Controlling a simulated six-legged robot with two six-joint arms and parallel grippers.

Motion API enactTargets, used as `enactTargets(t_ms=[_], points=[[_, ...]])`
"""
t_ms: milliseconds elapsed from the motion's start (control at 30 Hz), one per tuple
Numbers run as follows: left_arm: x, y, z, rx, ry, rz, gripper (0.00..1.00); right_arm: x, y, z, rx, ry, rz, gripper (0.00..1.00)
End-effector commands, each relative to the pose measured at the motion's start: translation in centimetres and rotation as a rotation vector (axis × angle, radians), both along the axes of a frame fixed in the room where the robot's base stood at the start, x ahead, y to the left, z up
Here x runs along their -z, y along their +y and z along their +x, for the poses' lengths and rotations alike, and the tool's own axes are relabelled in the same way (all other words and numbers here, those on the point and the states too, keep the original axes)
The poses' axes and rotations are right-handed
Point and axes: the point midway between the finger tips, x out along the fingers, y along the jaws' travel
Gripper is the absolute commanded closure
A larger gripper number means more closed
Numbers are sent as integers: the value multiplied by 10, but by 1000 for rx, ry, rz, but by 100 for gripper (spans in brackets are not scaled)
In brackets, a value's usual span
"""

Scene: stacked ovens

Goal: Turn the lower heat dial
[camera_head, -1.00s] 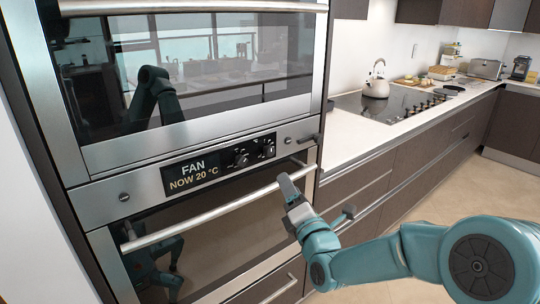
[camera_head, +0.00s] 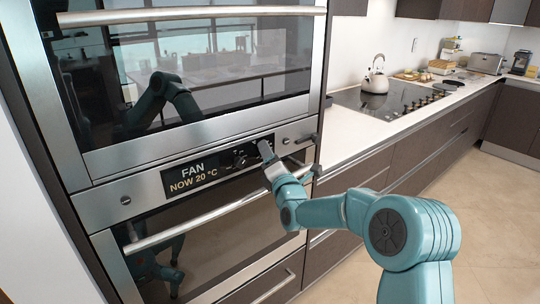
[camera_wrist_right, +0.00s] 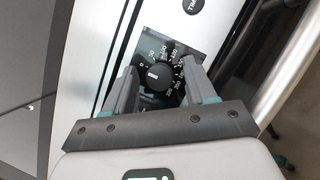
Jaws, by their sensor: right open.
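The heat dial (camera_wrist_right: 155,77) is a round black knob with a white pointer line, ringed by temperature numbers, on the lower oven's control panel. In the right wrist view it sits between the two fingers of my open right gripper (camera_wrist_right: 160,76), with a finger on either side. Whether the fingers touch it is unclear. In the head view my right gripper (camera_head: 265,150) is at the right end of the black display (camera_head: 190,176), which reads FAN, NOW 20 °C. It hides part of the dials there. My left gripper is out of view.
The lower oven's bar handle (camera_head: 190,231) runs just below the panel, close to my right gripper. The upper oven (camera_head: 200,85) is above. A counter with a kettle (camera_head: 375,82) and hob is at right. The floor at right is clear.

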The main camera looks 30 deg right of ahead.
Motion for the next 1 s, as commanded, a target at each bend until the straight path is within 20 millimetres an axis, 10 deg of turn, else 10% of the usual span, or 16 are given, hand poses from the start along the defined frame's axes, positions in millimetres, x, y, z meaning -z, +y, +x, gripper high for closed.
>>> enactTargets(t_ms=[200,1000], points=[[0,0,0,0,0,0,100,0,0,0,0,0,0,100],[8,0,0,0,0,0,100,-4,1,0,-1,29,376,100]])
